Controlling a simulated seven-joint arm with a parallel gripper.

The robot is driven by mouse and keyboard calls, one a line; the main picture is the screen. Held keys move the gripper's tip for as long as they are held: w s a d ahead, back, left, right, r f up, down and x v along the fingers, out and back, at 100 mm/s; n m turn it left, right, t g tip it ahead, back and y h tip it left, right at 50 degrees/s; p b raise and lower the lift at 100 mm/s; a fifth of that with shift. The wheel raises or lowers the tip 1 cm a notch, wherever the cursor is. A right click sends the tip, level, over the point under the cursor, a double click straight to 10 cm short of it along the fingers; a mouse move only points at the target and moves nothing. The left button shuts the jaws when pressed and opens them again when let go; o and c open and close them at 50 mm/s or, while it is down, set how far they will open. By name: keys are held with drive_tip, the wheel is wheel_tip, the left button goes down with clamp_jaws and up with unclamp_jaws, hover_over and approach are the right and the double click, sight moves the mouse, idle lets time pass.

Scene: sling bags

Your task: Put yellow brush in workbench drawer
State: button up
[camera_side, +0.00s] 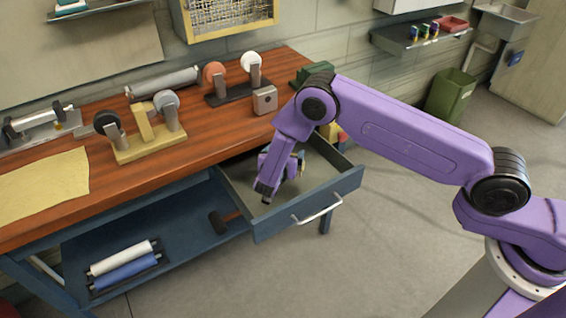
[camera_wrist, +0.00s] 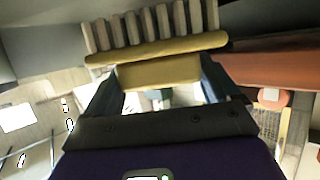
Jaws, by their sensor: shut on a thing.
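The yellow brush (camera_wrist: 158,72) shows large in the wrist view, with a row of pale bristles along its far side. My gripper (camera_wrist: 160,88) is shut on its yellow body, one blue-grey finger on each side. In the side view my gripper (camera_side: 294,166) is over the open workbench drawer (camera_side: 308,207), low at its opening. The brush is mostly hidden there behind my purple wrist. I cannot tell whether the brush touches the drawer floor. The drawer is pulled out from the right end of the workbench (camera_side: 195,115).
The benchtop holds a yellow-based fixture (camera_side: 150,145), a dark-based roller stand (camera_side: 238,95) and a small grey box (camera_side: 265,99). A green bin (camera_side: 450,97) stands behind. The floor right of the drawer is clear.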

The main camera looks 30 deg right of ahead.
drive_tip(key=shift+w+f, duration=0.15)
drive_tip(key=shift+f, duration=1.6)
drive_tip(key=shift+f, duration=0.15)
drive_tip(key=o, duration=0.8)
drive_tip(key=shift+a+r, duration=0.2)
drive_tip(key=v, duration=0.2)
drive_tip(key=shift+s+a+r, duration=0.1)
drive_tip(key=shift+s+a, duration=0.1)
drive_tip(key=shift+s, duration=0.05)
drive_tip(key=shift+r, duration=3.5)
